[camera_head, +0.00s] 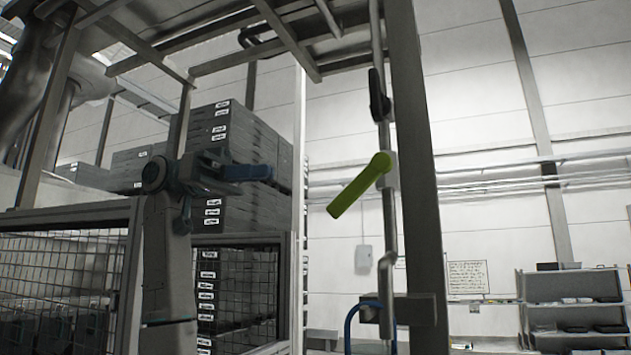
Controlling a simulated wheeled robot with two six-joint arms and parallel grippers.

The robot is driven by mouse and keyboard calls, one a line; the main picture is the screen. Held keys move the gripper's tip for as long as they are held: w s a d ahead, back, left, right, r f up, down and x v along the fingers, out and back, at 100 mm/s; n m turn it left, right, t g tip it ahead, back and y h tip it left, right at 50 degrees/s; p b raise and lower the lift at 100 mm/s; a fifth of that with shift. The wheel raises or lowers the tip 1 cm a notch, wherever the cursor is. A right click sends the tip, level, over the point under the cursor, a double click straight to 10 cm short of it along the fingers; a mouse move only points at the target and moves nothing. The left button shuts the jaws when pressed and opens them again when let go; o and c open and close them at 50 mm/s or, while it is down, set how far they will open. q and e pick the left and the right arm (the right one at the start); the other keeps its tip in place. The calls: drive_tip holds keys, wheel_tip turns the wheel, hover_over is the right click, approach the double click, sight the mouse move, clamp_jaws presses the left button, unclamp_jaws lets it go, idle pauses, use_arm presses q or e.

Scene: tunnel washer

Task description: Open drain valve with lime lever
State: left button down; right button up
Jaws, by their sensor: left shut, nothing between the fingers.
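The lime lever (357,187) is right of centre in the head view. Its round hub sits at the upper right on a thin vertical pipe (389,220), and its handle slants down to the left. My left gripper (262,172) is to the left of the lever, at about the height of its hub, with its fingers pointing right. It is shut and empty, and a clear gap in the picture separates it from the lever. I cannot judge the depth between them. My right gripper does not show.
A thick grey post (417,160) stands just right of the pipe. A dark handle (378,95) sits higher on the pipe. A blue hose (350,322) is below. Stacked grey crates (225,135) and a mesh fence (65,275) are left. Shelves (572,300) stand far right.

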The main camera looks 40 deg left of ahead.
use_arm(q)
drive_tip(key=p, duration=0.3)
approach(345, 188)
drive_tip(key=w+d+r, duration=0.1)
drive_tip(key=d+r, duration=0.2)
drive_tip(key=d+f, duration=0.1)
drive_tip(key=d+f+p, duration=0.1)
drive_tip(key=f, duration=0.1)
drive_tip(key=shift+w, duration=0.35)
drive_tip(key=shift+d+f, duration=0.15)
drive_tip(key=shift+d, duration=0.05)
drive_tip(key=shift+d, duration=0.1)
